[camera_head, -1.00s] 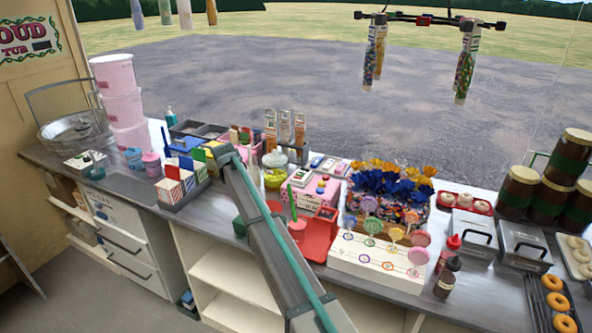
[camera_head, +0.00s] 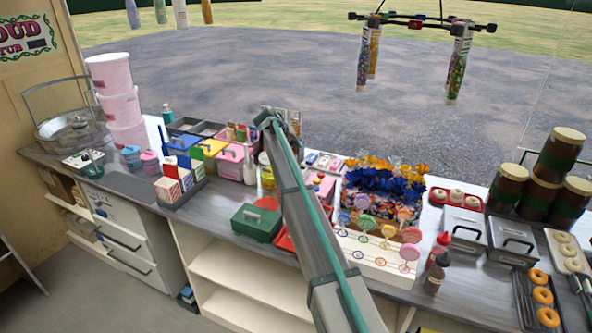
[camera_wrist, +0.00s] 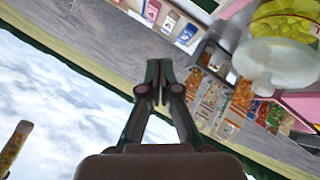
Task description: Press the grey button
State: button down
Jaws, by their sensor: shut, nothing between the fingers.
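My gripper (camera_wrist: 160,85) is shut and empty in the wrist view, its two fingers together and pointing up the picture. In the head view my arm stretches over the middle of the counter and hides its own end and part of what lies behind it. I cannot pick out a grey button for sure in either view. A pink box (camera_head: 322,187) with small parts on top stands partly hidden right of my arm. No contact between the fingertips and anything shows.
A jar of yellow sweets (camera_wrist: 283,38) is close at the right of the wrist view, with several packets (camera_wrist: 212,100) nearby. In the head view a green cash box (camera_head: 257,222) is left of my arm and a lollipop stand (camera_head: 372,262) right of it. Bottles hang above.

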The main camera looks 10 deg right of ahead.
jog(key=shift+f, duration=0.15)
notch_tip(320, 180, down, 7)
jog(key=shift+f+b, duration=0.1)
jog(key=shift+b, duration=0.75)
jog(key=shift+f+b, duration=0.35)
jog(key=shift+f, duration=0.35)
jog(key=shift+f, duration=0.15)
dwell(0.7)
jog(key=shift+f+b, duration=0.3)
jog(key=shift+b, duration=0.1)
jog(key=shift+f, duration=0.3)
dwell(0.6)
dwell(0.3)
jog(key=shift+r, duration=0.8)
